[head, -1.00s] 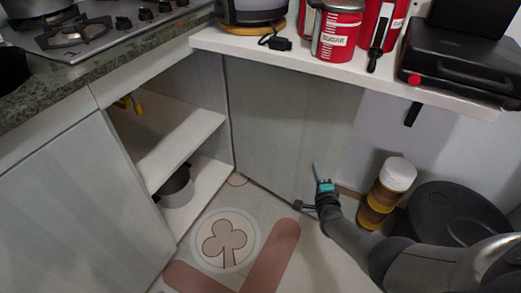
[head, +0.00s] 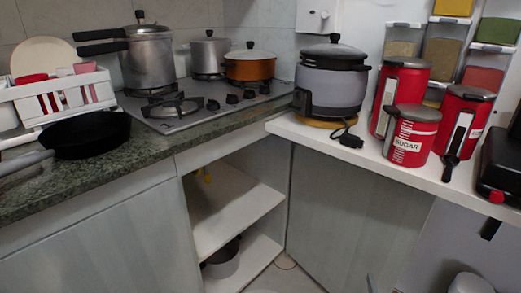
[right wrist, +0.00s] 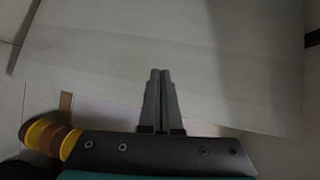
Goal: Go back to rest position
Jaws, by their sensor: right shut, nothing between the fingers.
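My right gripper (right wrist: 160,78) shows in the right wrist view with its two grey fingers together and nothing between them. It points toward a pale, plain panel (right wrist: 200,45), and I cannot tell the gap between them. In the head view only a small grey tip of my right gripper (head: 371,284) shows at the bottom edge, in front of the lower cabinet panel. My left gripper is in neither view.
The white shelf (head: 285,127) holds a rice cooker (head: 333,88), red canisters (head: 408,145) and a black grill (head: 500,165). Spice dispensers (head: 402,40) stand behind. A stove (head: 190,115) and pan (head: 85,137) are left. An open cabinet holds a pot (head: 222,262).

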